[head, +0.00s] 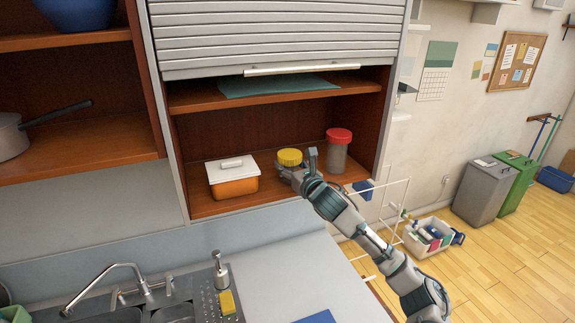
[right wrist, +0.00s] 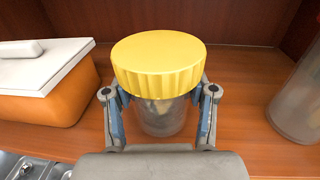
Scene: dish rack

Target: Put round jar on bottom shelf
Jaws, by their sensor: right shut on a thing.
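The round jar, clear with a yellow ribbed lid (head: 290,157), is upright at the bottom shelf (head: 262,191) of the open cabinet. My right gripper (head: 298,175) is shut on it, with a finger on each side of its body below the lid. In the right wrist view the jar (right wrist: 160,118) shows between the fingers (right wrist: 160,110). It appears to be at the shelf surface, but I cannot tell whether its base touches. My left gripper is not in view.
An orange box with a white lid (head: 233,185) stands left of the jar. A taller red-lidded jar (head: 337,152) stands to the right. The upper shelf (head: 205,98) and half-raised shutter (head: 280,40) are above. The sink faucet (head: 120,275) is at lower left.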

